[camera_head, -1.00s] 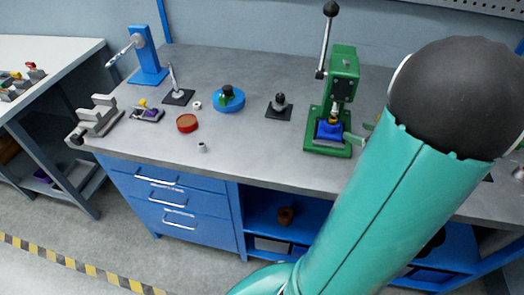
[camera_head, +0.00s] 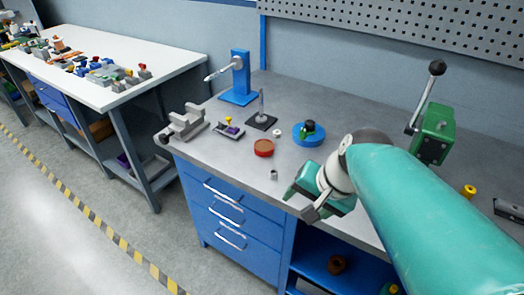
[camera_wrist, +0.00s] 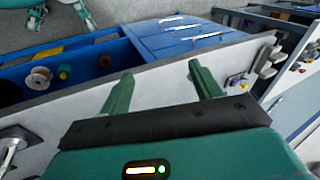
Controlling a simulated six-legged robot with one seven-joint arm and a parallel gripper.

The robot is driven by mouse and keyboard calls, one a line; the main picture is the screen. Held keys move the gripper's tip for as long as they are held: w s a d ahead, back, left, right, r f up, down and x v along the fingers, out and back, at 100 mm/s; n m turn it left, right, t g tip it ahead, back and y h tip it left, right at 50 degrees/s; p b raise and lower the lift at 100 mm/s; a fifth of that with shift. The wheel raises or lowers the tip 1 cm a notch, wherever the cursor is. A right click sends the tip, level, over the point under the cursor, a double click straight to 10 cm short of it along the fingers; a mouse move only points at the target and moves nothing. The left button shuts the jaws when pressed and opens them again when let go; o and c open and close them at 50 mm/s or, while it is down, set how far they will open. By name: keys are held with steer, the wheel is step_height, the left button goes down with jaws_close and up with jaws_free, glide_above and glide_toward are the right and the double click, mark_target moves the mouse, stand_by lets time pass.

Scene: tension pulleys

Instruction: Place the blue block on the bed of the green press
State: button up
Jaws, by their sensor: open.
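The green press (camera_head: 433,132) stands at the right of the grey worktop in the head view, its black-knobbed lever raised. My arm hides its lower part and bed, and I cannot see the blue block in either current view. My gripper (camera_head: 310,203) is over the front edge of the worktop, left of the press. In the wrist view my gripper (camera_wrist: 160,75) has its two green fingers wide apart with nothing between them.
A blue stand (camera_head: 239,80), a grey bracket (camera_head: 184,124), a blue disc (camera_head: 308,134), a red round dish (camera_head: 264,148) and a small metal cylinder (camera_head: 273,175) are on the worktop. Blue drawers (camera_head: 230,215) are below. A white table (camera_head: 150,72) stands at left.

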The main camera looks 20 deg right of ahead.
steer(key=s+a+r+n+t+h, duration=0.1)
steer(key=s+a+r+n+h, duration=0.1)
steer(key=n, duration=0.6)
steer(key=a+r, duration=0.1)
steer(key=a, duration=0.1)
steer(key=shift+s+a, duration=0.2)
steer(key=shift+a, duration=0.1)
steer(key=c, duration=0.6)
steer(key=shift+d, duration=0.1)
